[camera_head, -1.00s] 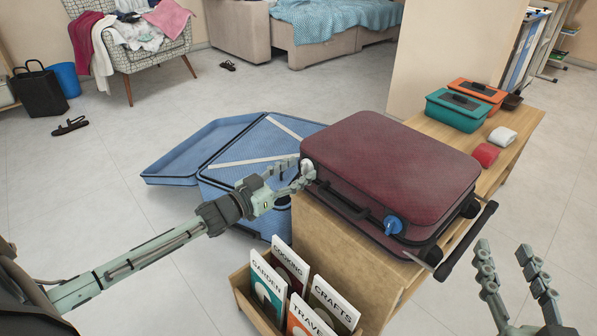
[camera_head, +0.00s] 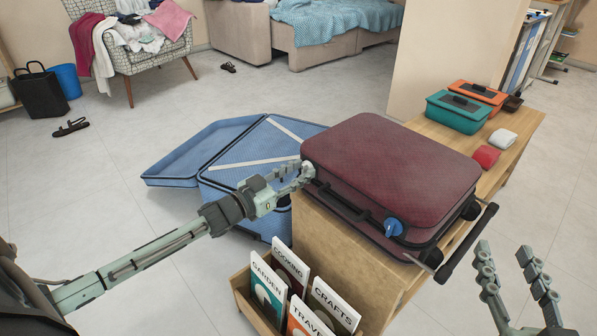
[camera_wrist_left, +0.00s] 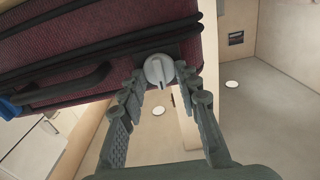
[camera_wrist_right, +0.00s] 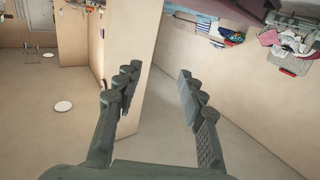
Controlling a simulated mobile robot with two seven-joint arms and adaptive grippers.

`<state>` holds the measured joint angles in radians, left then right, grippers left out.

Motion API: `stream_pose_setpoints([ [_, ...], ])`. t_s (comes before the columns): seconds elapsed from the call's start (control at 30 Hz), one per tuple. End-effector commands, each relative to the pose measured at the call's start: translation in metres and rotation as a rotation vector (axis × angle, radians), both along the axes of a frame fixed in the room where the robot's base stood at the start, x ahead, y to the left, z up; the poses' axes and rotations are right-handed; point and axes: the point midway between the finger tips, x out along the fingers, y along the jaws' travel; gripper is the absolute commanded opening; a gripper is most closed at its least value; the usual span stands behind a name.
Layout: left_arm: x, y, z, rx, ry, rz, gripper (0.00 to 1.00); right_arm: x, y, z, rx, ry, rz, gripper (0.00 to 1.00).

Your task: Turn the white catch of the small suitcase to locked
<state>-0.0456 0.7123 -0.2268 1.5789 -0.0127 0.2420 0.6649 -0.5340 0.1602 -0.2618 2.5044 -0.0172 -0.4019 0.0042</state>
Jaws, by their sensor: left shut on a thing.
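The small suitcase (camera_head: 390,165) is dark red and lies flat on a wooden cabinet. Its white catch (camera_head: 308,171) is at the left end of its front side, and a blue catch (camera_head: 393,228) is near the right end. My left gripper (camera_head: 303,177) is shut on the white catch. In the left wrist view the white catch (camera_wrist_left: 159,71) is a round knob with a ridge pointing downward, between the fingertips. The fingers partly hide it in the head view. My right gripper (camera_head: 504,250) is open and empty, right of the suitcase.
A black handle (camera_head: 466,242) sticks out at the suitcase's right end. A book box (camera_head: 262,312) stands below the front of the wooden cabinet (camera_head: 350,262). An open blue suitcase (camera_head: 215,150) lies on the floor behind my left arm. Teal and orange boxes stand behind the red suitcase.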

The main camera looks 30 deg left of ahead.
Motion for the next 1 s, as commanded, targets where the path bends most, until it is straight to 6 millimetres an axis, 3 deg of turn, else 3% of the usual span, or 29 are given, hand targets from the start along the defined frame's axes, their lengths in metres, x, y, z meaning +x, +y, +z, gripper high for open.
stream_pose_setpoints([
  [0.27,0.0,-0.001,0.002,0.137,-0.048,0.0,0.03,-0.001,-0.019,-0.036,-0.077,0.163,-0.038,0.4],
  [0.6,-0.001,-0.002,0.001,0.43,-0.15,0.0,0.03,-0.015,-0.052,-0.084,-0.179,0.403,-0.094,0.4],
  [1.0,-0.001,-0.003,-0.001,0.789,-0.276,0.0,0.03,-0.026,-0.069,-0.106,-0.222,0.518,-0.124,0.4],
])
